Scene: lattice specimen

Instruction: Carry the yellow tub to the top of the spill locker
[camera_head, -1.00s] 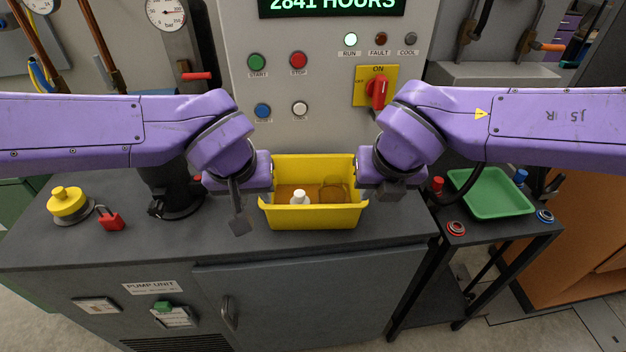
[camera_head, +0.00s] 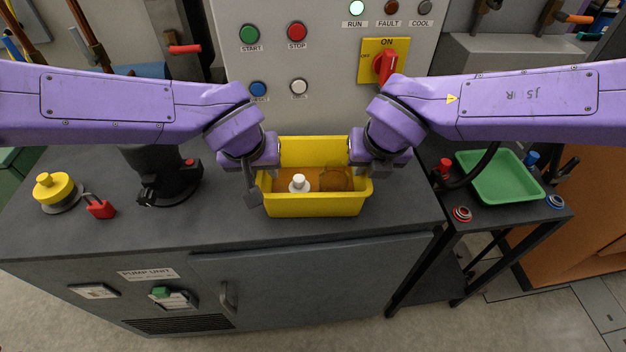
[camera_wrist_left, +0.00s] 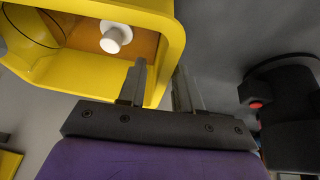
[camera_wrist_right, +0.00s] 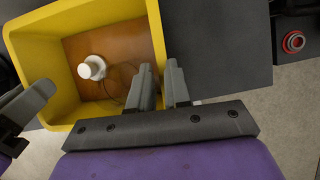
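The yellow tub (camera_head: 315,206) stands on the dark counter. It holds a white-capped item (camera_head: 299,183) and an amber see-through round item (camera_head: 335,177). My left gripper (camera_head: 262,178) is at its left end wall. In the left wrist view its fingers (camera_wrist_left: 160,85) straddle that wall, with a gap beside the outer finger. My right gripper (camera_head: 356,166) is at the right end wall. In the right wrist view its fingers (camera_wrist_right: 160,85) are close together on that wall. No spill locker label is readable; an orange cabinet (camera_head: 560,240) stands at far right.
A black side stand holds a green tray (camera_head: 500,178). On the counter's left are a yellow knob (camera_head: 55,188), a red padlock (camera_head: 100,206) and a black pump part (camera_head: 165,175). A control panel (camera_head: 320,60) rises behind the tub. The counter front is clear.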

